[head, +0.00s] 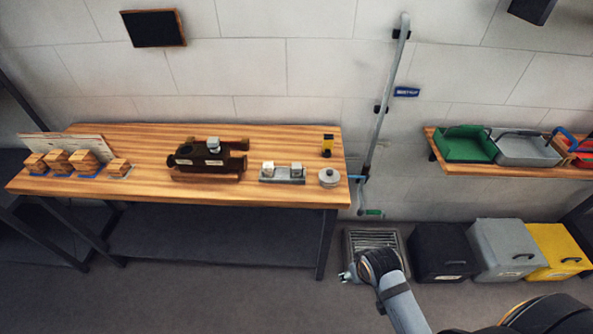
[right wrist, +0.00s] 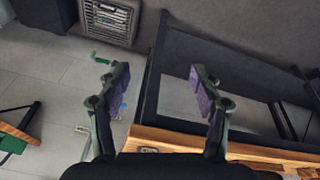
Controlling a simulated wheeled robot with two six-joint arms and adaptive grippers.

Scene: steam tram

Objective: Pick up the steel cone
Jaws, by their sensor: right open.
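No object is clearly a cone. A small round grey metal piece with a raised centre (head: 329,177) stands near the right end of the wooden table (head: 110,192); I cannot tell whether it is the steel cone. Another small grey metal piece (head: 213,144) sits on top of a dark tram-like model (head: 207,160). My right gripper (head: 347,273) is beyond the table's front right corner, over the floor by the grate, apart from the pieces. In the right wrist view the right gripper (right wrist: 158,80) is open and empty. My left gripper is not in view.
A grey holder with two metal blocks (head: 282,175) and a small yellow-black item (head: 327,146) are near the round piece. Wooden blocks (head: 57,160) stand at left. A vertical pipe (head: 380,120) rises beside the table. Bins (head: 505,250) and a tray shelf (head: 465,168) are right.

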